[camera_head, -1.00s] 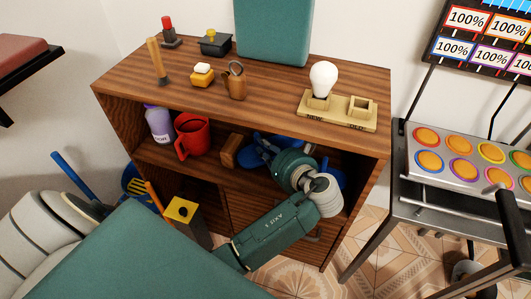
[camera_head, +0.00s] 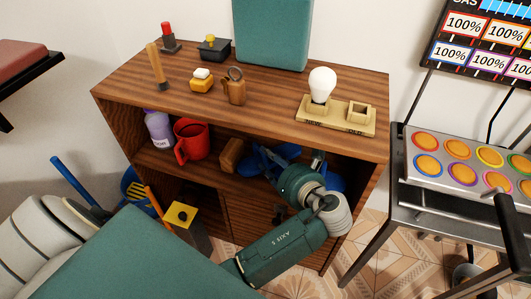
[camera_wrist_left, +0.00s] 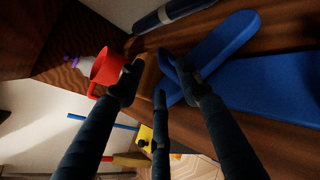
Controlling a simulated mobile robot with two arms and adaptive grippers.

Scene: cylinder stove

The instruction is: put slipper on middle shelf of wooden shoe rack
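The wooden shoe rack (camera_head: 150,92) is a brown cabinet with a top board and an open shelf below it. Blue slippers lie on that open shelf; one blue part (camera_head: 336,182) shows at the right of my wrist. In the left wrist view, a blue slipper (camera_wrist_left: 228,42) with a strap lies beside the right-hand fingers, and a larger blue piece (camera_wrist_left: 285,85) lies behind it. My left gripper (camera_wrist_left: 150,90) is inside the shelf with its fingers apart and nothing visibly clamped. Whether a finger touches the strap is unclear. My right gripper is out of view.
A red mug (camera_head: 192,140), a purple bottle (camera_head: 158,128) and a small brown block (camera_head: 231,154) share the shelf. A light bulb (camera_head: 322,84) in a tan holder and small items stand on top. A metal button machine (camera_head: 450,160) stands right of the rack.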

